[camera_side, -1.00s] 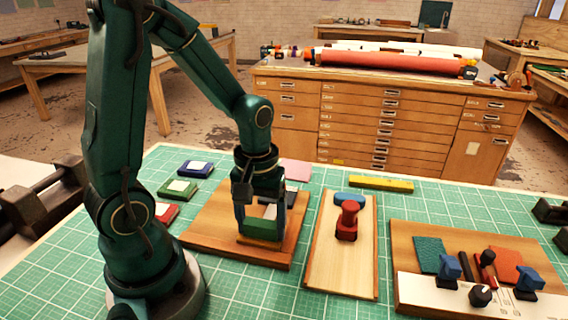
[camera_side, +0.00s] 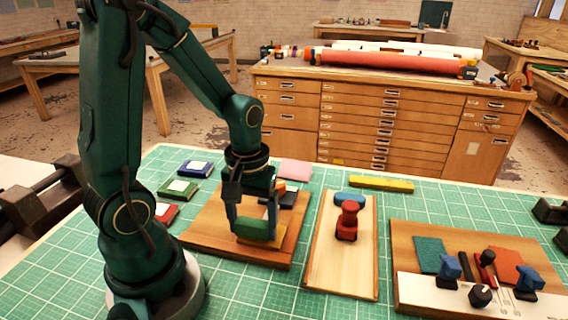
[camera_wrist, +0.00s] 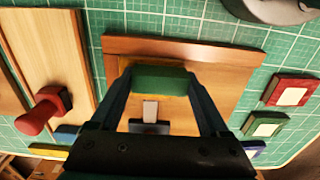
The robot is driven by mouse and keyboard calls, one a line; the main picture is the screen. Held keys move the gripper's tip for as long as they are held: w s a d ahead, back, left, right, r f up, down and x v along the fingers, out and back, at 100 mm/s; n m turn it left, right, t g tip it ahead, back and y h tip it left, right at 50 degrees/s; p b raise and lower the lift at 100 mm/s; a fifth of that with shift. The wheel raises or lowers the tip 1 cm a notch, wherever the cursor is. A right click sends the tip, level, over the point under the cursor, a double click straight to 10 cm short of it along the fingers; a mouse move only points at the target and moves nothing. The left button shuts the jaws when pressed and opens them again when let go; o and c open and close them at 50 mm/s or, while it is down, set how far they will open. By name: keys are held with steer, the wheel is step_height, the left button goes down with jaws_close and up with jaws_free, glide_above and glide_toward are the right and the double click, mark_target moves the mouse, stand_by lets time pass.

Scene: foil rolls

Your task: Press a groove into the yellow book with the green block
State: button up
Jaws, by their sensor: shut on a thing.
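My gripper (camera_side: 256,226) is shut on the green block (camera_side: 252,230), which lies crosswise between its fingers; the block also shows in the wrist view (camera_wrist: 163,80). The block is low over the wooden board (camera_side: 208,236). A yellow piece (camera_side: 281,238), apparently the yellow book, lies flat on that board beneath and beside the block, mostly hidden by block and fingers. I cannot tell whether the block touches it, and no groove can be made out.
A dark piece (camera_side: 283,200) and an orange one (camera_side: 281,186) are behind the gripper. A red-handled stamp (camera_side: 347,222) stands on a pale board to the right. Blue (camera_side: 195,168), green (camera_side: 178,188) and red (camera_side: 166,213) books lie left. A yellow bar (camera_side: 381,184) lies behind.

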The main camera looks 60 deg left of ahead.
steer(key=shift+s+a, duration=0.1)
steer(key=shift+a, duration=0.05)
steer(key=shift+w+d, duration=1.15)
stand_by(1.1)
steer(key=shift+s+a, duration=0.4)
stand_by(0.4)
steer(key=shift+s+a+f, duration=0.1)
steer(key=shift+s+a, duration=0.1)
steer(key=shift+s, duration=0.05)
steer(key=shift+s+a, duration=0.25)
steer(key=shift+s, duration=0.25)
steer(key=shift+s+a, duration=0.15)
steer(key=shift+a, duration=0.1)
stand_by(0.3)
steer(key=shift+w, duration=0.2)
steer(key=shift+w+d, duration=0.25)
steer(key=shift+w, duration=0.05)
steer(key=shift+w+d, duration=0.8)
steer(key=shift+d, duration=0.05)
stand_by(1.1)
